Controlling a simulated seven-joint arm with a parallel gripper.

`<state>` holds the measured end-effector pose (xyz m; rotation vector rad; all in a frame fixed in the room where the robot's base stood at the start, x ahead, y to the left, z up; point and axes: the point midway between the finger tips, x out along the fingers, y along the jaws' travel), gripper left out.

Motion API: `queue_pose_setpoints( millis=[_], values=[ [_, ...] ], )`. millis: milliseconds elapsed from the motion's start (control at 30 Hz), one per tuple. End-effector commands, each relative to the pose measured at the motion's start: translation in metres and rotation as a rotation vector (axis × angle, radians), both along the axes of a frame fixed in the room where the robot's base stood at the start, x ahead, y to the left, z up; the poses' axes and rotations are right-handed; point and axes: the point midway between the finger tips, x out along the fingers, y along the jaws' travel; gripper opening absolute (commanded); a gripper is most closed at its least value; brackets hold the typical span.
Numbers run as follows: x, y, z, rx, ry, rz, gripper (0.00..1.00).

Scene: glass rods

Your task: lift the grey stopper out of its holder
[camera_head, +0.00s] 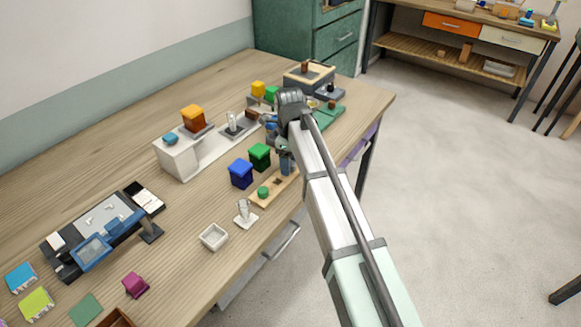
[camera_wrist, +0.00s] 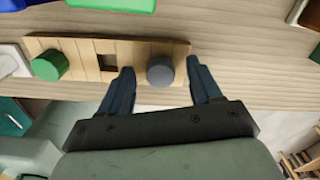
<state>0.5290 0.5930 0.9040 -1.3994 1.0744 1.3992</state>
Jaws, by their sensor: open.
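In the wrist view the grey stopper (camera_wrist: 160,71) stands in a light wooden holder (camera_wrist: 80,47) near its right end. A green stopper (camera_wrist: 50,65) stands at the left end, and a square dark hole lies between the two. My gripper (camera_wrist: 166,82) is open, with one blue finger on each side of the grey stopper; I cannot tell whether either touches it. In the head view the holder (camera_head: 262,203) and the green stopper (camera_head: 263,192) show, while my arm hides the grey stopper. My gripper (camera_head: 286,165) is partly hidden there over the holder's far end.
A blue block (camera_head: 241,173) and a green block (camera_head: 260,156) stand just behind the holder. A glass rod on a small white base (camera_head: 245,213) stands left of it. The table's front edge runs close along the holder. A white square dish (camera_head: 213,237) is farther left.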

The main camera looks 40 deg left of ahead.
Motion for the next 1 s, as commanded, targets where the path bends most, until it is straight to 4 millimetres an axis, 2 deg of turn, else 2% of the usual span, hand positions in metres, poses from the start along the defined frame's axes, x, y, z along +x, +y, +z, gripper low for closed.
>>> queue_pose_setpoints(
  millis=[133,733,1000],
  values=[
    [0.0001,0.0,0.0004,0.0,0.0,0.0,0.64],
    [0.0001,0.0,0.0006,0.0,0.0,0.0,0.06],
    [0.0002,0.0001,0.002,0.0,-0.001,0.0,0.04]
  ],
)
